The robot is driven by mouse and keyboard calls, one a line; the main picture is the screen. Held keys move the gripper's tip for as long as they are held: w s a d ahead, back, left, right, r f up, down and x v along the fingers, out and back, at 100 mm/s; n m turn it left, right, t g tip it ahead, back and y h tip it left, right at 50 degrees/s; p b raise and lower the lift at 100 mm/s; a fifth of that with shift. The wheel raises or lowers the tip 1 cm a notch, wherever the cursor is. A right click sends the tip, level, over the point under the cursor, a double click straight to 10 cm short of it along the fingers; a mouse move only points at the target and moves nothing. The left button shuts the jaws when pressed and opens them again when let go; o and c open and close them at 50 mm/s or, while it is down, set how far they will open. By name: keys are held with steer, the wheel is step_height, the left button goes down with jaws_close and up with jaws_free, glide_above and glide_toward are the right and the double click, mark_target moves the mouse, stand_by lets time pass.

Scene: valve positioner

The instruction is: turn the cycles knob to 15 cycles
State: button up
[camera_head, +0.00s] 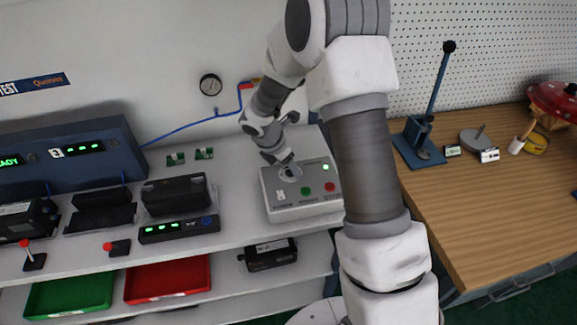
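A light grey control box (313,203) stands on the white bench just left of my arm. Its top has a green button (306,191), a red button (330,187), a small white switch (280,196) and a lit green indicator (325,167). My gripper (289,170) points down over the upper left part of the box top, at a round grey dial-like spot. The wrist and gripper cover most of this spot, so the cycles knob, its pointer and its scale cannot be read. The fingers are too small and hidden to tell whether they are open or shut.
Black devices (174,195) and a blue panel (72,155) stand left on the bench. A pressure gauge (210,84) and blue tubing are on the wall behind. Green (70,294) and red (168,279) trays lie below. A wooden table (470,205) with a blue lever press (420,140) is right.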

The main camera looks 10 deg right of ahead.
jaws_close()
stand_by(0.3)
